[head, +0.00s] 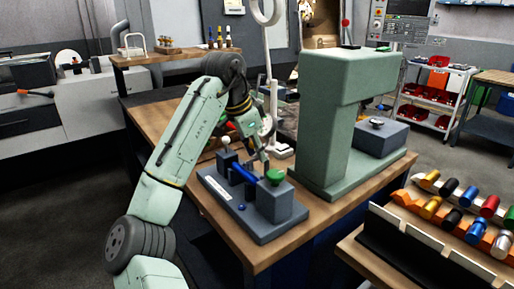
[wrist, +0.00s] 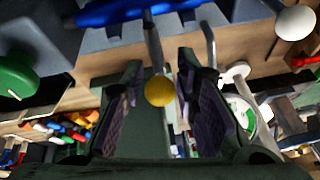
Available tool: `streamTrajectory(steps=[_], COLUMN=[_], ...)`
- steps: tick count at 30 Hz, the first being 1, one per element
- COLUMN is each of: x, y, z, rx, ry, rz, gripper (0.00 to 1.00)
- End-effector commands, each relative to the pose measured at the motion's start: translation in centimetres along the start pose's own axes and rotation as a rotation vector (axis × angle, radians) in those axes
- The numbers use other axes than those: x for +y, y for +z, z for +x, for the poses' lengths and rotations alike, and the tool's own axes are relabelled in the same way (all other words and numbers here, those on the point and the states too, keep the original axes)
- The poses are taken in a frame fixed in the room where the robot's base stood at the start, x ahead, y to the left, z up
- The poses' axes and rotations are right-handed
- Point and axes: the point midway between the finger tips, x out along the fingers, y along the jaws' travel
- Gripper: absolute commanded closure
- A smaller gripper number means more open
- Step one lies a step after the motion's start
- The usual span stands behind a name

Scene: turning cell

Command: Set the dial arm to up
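A grey bench fixture (head: 270,228) stands on the wooden table, with a blue bar (head: 243,173) between its two blocks. The bar also shows at the top of the wrist view (wrist: 130,10). A thin metal lever with a yellow ball (wrist: 159,91) at its end shows between my fingers; it may be the dial arm. A round dial face (wrist: 243,112) is partly hidden behind my right finger. My gripper (wrist: 160,70) is open, its fingers on either side of the ball with visible gaps. In the head view my gripper (head: 258,152) is just behind the bar, its fingertips partly hidden.
A green knob (head: 275,176) tops the right block, and a white knob (head: 226,141) stands at the left. A large green press-like machine (head: 335,120) stands close on the right. A rack of coloured cylinders (head: 452,218) is at the front right.

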Motion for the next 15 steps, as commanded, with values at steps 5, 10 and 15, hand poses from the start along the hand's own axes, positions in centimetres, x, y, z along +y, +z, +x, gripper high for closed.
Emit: streamTrajectory(steps=[5, 10, 15], x=[0.0, 0.0, 0.0], y=[0.01, 0.01, 0.0], z=[0.0, -0.01, -0.03], rx=[0.0, 0.0, 0.0], ry=[0.0, 0.0, 0.0], rz=[0.0, 0.0, 0.0], gripper=[0.73, 0.85, 0.96])
